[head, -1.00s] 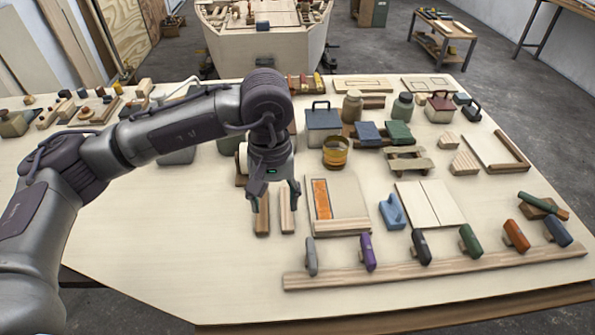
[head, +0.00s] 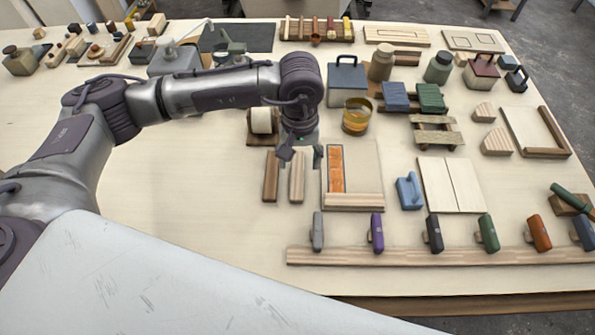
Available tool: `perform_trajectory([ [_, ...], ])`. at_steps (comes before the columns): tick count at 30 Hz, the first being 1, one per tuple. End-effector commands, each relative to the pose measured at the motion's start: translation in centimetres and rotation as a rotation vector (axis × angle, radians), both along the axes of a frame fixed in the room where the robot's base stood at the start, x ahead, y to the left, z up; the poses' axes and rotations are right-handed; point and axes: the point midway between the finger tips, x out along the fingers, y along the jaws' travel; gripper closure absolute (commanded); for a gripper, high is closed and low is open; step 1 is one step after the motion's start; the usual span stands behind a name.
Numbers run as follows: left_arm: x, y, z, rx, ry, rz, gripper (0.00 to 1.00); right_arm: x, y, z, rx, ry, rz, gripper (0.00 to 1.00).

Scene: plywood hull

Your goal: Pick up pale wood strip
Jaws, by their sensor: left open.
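A pale wood strip (head: 297,178) lies on the plywood table, its long side running away from me. A browner wood strip (head: 271,177) lies just left of it, with a narrow gap between them. My left gripper (head: 301,156) is open and points down at the far end of the pale strip. Its two fingers appear on either side of that end. Nothing shows between the fingers, and I cannot tell how high they are above the table. My right gripper is not in view.
A framed board with an orange panel (head: 336,168) lies close to the right of the pale strip. A tape roll on a wooden stand (head: 262,125) is just behind. A long rail (head: 430,256) with several coloured-handled tools lies in front. The table left of the strips is clear.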

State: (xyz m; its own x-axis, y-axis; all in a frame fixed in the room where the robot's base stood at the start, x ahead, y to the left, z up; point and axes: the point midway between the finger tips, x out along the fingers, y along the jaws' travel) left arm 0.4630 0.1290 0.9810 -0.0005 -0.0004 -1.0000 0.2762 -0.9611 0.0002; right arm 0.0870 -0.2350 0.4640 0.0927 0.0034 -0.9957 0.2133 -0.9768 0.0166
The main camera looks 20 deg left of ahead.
Motion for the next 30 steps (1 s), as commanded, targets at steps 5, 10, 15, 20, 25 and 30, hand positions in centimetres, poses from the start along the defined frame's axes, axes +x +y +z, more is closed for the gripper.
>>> perform_trajectory([
  [5, -0.1, 0.4, -1.7, 0.002, 0.006, 0.003, 0.40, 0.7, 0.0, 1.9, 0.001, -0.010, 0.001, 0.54],
  [10, 0.0, 0.5, -4.3, 0.001, 0.003, 0.002, 0.40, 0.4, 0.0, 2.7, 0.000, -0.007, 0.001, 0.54],
  [15, 0.0, 0.4, -5.2, 0.000, 0.001, -0.001, 0.40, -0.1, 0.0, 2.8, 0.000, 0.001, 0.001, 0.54],
  [20, 0.0, 0.4, -5.2, 0.000, 0.000, 0.000, 0.40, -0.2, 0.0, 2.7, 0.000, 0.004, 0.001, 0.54],
  [25, 0.0, 0.5, -5.2, 0.000, 0.000, 0.000, 0.68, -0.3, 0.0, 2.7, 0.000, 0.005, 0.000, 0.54],
  [30, 0.0, 0.5, -5.2, 0.000, 0.000, 0.000, 0.96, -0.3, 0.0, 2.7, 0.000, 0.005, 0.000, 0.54],
])
